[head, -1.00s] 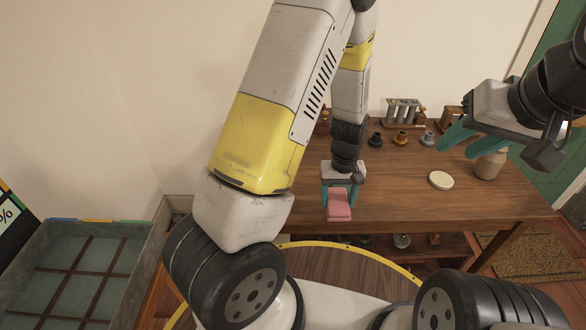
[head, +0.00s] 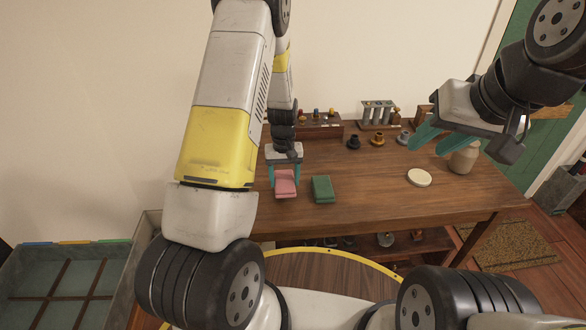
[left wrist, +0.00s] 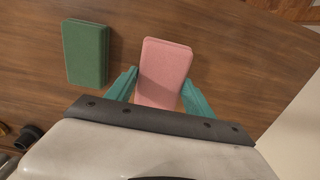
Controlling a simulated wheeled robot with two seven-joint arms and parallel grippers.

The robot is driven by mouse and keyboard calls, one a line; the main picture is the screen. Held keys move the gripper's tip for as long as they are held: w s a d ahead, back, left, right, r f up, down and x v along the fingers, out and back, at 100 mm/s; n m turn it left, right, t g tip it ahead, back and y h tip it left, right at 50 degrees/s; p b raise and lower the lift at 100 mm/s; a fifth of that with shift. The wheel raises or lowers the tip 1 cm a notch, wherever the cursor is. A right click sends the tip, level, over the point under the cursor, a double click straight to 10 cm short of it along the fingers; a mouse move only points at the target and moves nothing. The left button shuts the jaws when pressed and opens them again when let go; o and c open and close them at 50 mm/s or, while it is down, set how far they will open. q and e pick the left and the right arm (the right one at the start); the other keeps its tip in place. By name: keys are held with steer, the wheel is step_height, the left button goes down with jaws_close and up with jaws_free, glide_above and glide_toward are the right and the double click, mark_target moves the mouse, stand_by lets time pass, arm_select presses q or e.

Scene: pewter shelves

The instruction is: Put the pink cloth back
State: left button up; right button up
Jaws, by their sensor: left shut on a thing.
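The pink cloth (head: 285,188), a flat folded pad, is in my left gripper (head: 285,177), at the left part of the wooden table. The left wrist view shows the pink cloth (left wrist: 164,72) between the two teal fingers of my left gripper (left wrist: 160,92). I cannot tell whether it touches the table. A green folded cloth (head: 323,189) lies on the table just right of it; it also shows in the left wrist view (left wrist: 86,53). My right gripper (head: 426,147) has its fingers apart, empty, above the right part of the table.
A round cream disc (head: 419,178) and a beige jar (head: 463,159) stand at the right of the table (head: 370,205). Small dark and brass pots (head: 378,140), a tube rack (head: 377,114) and a wooden rack (head: 320,128) line the back. The table's front middle is clear.

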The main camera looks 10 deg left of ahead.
arm_select(q)
steer(key=shift+f, duration=1.75)
steer(key=shift+f, duration=0.15)
steer(key=o, duration=1.6)
step_height(320, 180, up, 12)
steer(key=shift+r, duration=0.2)
step_height(320, 180, up, 8)
steer(key=t, duration=0.1)
glide_above(285, 186)
steer(key=s+r+m+t+h, duration=0.2)
steer(key=s+r+t, duration=0.1)
steer(key=s+r, duration=1.05)
steer(key=s+d+r+m+t, duration=0.1)
steer(key=s+r+t, duration=0.1)
steer(key=s+r, duration=0.2)
steer(key=s, duration=0.3)
steer(key=shift+s+d+r+m, duration=0.15)
steer(key=shift+s+r+m, duration=0.2)
steer(key=shift+m, duration=0.05)
